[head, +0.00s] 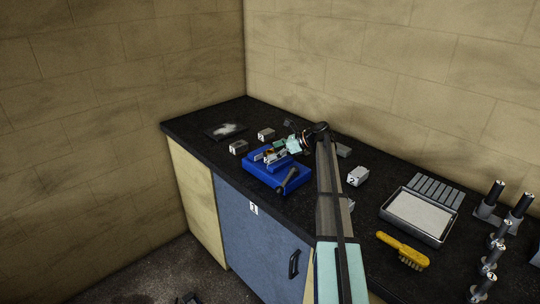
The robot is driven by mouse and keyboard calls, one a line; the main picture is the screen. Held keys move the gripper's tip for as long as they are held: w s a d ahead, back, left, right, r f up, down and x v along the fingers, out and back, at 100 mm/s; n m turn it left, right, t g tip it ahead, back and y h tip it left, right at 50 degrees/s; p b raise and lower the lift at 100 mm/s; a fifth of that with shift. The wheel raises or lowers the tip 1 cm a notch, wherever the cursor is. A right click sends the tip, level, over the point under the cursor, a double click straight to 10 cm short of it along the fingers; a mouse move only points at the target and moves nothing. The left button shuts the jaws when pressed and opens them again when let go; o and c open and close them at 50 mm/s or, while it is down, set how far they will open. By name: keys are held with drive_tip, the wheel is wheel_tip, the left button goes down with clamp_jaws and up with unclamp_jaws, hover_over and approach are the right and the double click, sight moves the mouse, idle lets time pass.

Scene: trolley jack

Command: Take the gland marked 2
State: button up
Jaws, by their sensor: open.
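A small light-grey block (357,176) carries a dark mark that reads as 2. It sits on the black worktop, just right of my arm. I cannot tell whether this block is the gland itself or a holder for it. My gripper (276,153) is open over the blue unit (262,177), left of the marked block and well apart from it. The gripper's fingers are small and partly merge with grey parts on the blue unit, so contact there cannot be told. My arm crosses the worktop between the gripper and the marked block.
Other grey blocks (238,147) stand behind and left of the blue unit. A dark handle (288,181) lies at its front. To the right are a grey tray (386,212), a yellow brush (404,250) and several upright dark-topped cylinders (497,190). Walls close off the back and left.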

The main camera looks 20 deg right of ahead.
drive_tip(key=shift+w+a+f, duration=0.15)
drive_tip(key=shift+a+f, duration=0.05)
drive_tip(key=shift+a, duration=0.05)
drive_tip(key=c, duration=1.8)
drive_tip(key=shift+o, duration=0.2)
drive_tip(key=shift+r, duration=0.15)
